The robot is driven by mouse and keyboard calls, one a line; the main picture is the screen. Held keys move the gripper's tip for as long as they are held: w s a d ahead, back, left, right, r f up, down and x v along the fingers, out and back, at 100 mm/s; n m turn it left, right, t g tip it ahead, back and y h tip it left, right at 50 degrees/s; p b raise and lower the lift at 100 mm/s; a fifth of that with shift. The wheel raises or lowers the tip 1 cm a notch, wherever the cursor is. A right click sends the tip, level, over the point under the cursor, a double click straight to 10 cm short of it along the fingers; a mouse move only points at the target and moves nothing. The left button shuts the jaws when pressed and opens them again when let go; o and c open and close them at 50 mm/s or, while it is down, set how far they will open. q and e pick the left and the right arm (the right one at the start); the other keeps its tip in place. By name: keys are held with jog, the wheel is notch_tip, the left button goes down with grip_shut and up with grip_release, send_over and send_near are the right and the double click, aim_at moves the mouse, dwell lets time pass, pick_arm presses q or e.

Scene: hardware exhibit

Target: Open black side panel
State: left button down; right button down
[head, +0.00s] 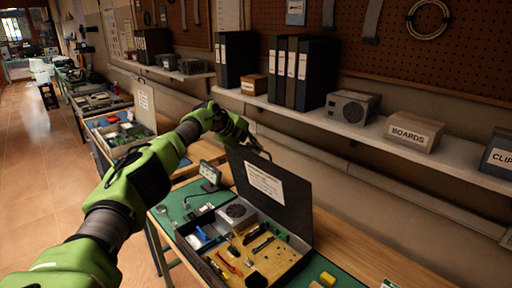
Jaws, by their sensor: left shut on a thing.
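The black side panel (291,213) stands raised, tilted slightly back, at the rear edge of an open case (296,265) on the near bench. A white printed label (265,184) is on its inner face. My left gripper (262,152) reaches in from the left and is shut on the panel's upper left corner; the fingertips are small and dark here. Inside the case are a tan board, a fan unit (236,211) and several small parts. My right gripper is not in view.
A small display on a stand (210,174) is just left of the case. A yellow block (327,279) lies on the green mat at right. A wall shelf above holds black binders (317,74), a grey power supply (352,106) and a boards box (413,133). Open floor lies at left.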

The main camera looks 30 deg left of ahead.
pick_arm(q)
jog(key=c, duration=2.2)
grip_release()
jog(key=shift+s+d+f, duration=0.1)
jog(key=shift+c, duration=0.2)
jog(key=shift+s+a+r, duration=0.25)
jog(key=shift+s+r, duration=0.05)
jog(key=shift+r, duration=0.2)
jog(key=v, duration=1)
jog(key=shift+s+r, duration=0.25)
jog(key=shift+s, duration=0.05)
